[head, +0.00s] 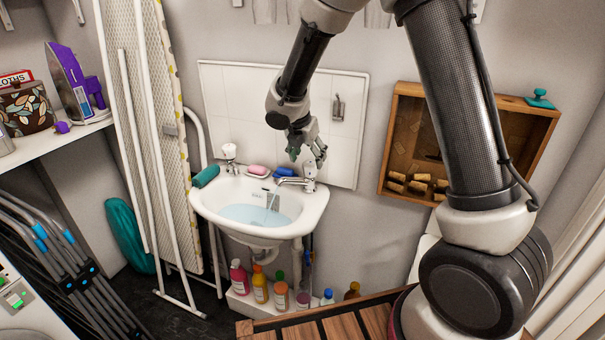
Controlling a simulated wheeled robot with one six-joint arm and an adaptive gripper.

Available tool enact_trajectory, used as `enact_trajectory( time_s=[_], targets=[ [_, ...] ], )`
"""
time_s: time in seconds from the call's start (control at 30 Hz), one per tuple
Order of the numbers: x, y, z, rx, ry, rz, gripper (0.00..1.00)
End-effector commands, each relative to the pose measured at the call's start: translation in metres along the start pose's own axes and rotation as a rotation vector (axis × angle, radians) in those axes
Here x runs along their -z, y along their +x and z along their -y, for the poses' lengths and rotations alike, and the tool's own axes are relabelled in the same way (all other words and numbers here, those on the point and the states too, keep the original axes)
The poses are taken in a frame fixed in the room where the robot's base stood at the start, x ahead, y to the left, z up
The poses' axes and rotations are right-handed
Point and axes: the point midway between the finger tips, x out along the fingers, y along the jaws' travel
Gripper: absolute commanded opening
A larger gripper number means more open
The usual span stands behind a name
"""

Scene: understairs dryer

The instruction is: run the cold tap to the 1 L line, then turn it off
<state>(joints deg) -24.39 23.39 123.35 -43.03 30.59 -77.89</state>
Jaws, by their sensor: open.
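A white wall basin (205,212) holds pale blue water (240,212). A tap with a spout (291,181) and a pale handle (309,171) stands at its back right. A thin stream seems to fall from the spout into the water. A second tap (230,155) stands at the back left. A small dark marking shows on the basin's inner back wall, too small to read, so I cannot tell the water level against a 1 L line. My gripper (307,153) is open and empty, pointing down just above the right tap's handle. I cannot tell whether it touches.
Pink soap (258,170), a blue item (284,172) and a teal roll (205,176) lie on the basin rim. Bottles (260,284) stand below. An ironing board (150,130) leans at left; a wooden box with corks (400,100) hangs at right.

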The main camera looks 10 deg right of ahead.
Motion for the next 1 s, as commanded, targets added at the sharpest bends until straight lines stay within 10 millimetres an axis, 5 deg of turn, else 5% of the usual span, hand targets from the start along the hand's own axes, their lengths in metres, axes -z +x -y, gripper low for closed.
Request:
enact_trajectory(
  time_s=[0.3,0.67,0.9,1.0],
  targets=[
    [0.0,0.048,0.001,0.002,0.0,0.0,0.65],
    [0.0,0.054,0.0,-0.001,0.0,0.0,0.65],
    [0.0,0.054,0.0,0.0,0.0,0.0,0.21],
    [0.0,0.054,0.0,0.0,0.001,0.0,0.18]
  ],
)
